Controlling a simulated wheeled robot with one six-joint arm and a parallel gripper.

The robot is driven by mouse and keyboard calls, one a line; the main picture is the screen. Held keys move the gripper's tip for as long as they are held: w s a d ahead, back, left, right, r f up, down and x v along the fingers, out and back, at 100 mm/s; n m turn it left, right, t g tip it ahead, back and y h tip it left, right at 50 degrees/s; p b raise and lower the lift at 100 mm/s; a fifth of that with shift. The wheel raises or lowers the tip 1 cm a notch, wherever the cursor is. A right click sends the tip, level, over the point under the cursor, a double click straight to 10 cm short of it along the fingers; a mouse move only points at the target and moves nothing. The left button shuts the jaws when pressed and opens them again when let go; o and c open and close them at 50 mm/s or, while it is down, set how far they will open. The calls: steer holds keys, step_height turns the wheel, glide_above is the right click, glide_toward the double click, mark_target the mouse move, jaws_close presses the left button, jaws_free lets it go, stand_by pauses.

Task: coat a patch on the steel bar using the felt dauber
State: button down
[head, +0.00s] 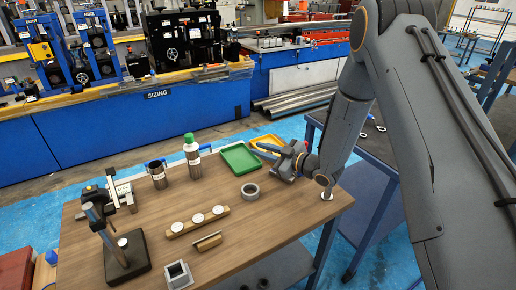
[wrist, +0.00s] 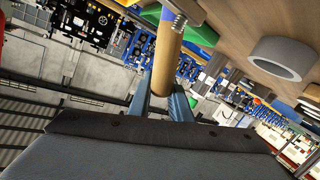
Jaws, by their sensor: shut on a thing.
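My gripper (head: 285,160) is above the back right part of the wooden bench, near the yellow tray. In the wrist view its blue-grey fingers (wrist: 172,105) are shut on a round pale wooden handle (wrist: 167,62) with a ridged metal part at its upper end. This looks like the felt dauber; its felt tip cannot be made out. A short grey bar (head: 208,240) on a wooden block, probably the steel bar, lies at the front middle of the bench, well away from my gripper.
A grey ring (head: 250,191), a wooden strip with three pale discs (head: 197,221), a square tube piece (head: 178,275), a green-capped bottle (head: 192,156), a dark can (head: 157,174) and a green tray (head: 240,158) stand on the bench. A post stand (head: 122,258) is at left.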

steer(key=shift+f+p+v, duration=0.15)
steer(key=shift+p+v, duration=0.05)
steer(key=shift+v, duration=0.5)
steer(key=shift+f+p+v, duration=0.15)
steer(key=shift+v, duration=0.6)
steer(key=shift+r, duration=0.1)
steer(key=shift+r+b+x, duration=0.15)
steer(key=shift+b+x, duration=0.1)
steer(key=shift+x, duration=0.55)
steer(key=shift+r+b+x, duration=0.15)
steer(key=shift+b+x, duration=0.05)
steer(key=shift+x, duration=0.6)
steer(key=b+x, duration=0.1)
steer(key=x, duration=0.1)
steer(key=shift+w+a+r, duration=0.15)
steer(key=shift+a, duration=0.15)
steer(key=shift+r, duration=0.1)
steer(key=shift+r+p, duration=1.7)
steer(key=shift+r, duration=1.2)
steer(key=shift+r, duration=0.1)
